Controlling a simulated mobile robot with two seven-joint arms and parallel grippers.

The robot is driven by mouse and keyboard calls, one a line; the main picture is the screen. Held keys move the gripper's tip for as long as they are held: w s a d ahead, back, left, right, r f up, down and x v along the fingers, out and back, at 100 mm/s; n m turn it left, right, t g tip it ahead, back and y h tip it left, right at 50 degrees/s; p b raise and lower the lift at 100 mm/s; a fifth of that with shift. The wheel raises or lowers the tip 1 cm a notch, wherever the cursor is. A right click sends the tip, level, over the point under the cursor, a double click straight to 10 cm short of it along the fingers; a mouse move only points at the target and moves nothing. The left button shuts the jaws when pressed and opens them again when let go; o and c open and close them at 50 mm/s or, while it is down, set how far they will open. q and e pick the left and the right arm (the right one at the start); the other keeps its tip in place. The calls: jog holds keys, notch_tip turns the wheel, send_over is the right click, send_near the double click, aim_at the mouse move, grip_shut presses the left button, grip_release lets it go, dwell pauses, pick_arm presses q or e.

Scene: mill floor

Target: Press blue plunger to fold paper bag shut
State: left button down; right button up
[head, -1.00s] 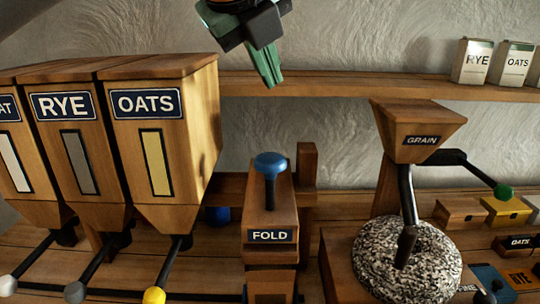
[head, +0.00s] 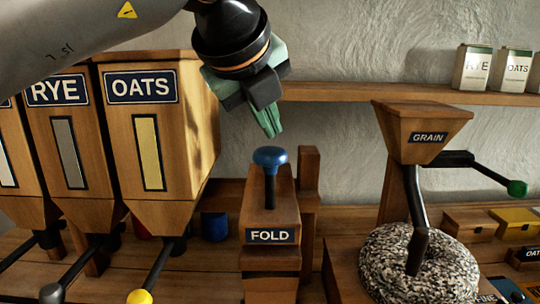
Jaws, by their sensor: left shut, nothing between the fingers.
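The blue plunger (head: 270,157) is a round blue knob on a black rod. It stands up from the top of the wooden block labelled FOLD (head: 270,220). My left gripper (head: 272,133) comes in from the upper left. Its green fingers are shut and empty, pointing down just above the blue knob, with a small gap showing in the picture. I cannot tell a paper bag in this view. My right gripper is not in view.
Wooden bins labelled RYE (head: 62,140) and OATS (head: 150,130) stand at the left, with levers below. A wooden post stands right behind the FOLD block. The GRAIN hopper (head: 420,118) and speckled millstone (head: 405,262) are at the right. A shelf (head: 350,92) runs behind.

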aim_at(268, 155)
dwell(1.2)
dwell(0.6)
pick_arm(q)
jog(key=shift+f+b, duration=0.45)
jog(key=shift+b, duration=0.25)
jog(key=shift+f+b, duration=2.2)
jog(key=shift+b, duration=0.15)
dwell(1.6)
jog(key=shift+r+p, duration=1.8)
jog(key=shift+r, duration=0.85)
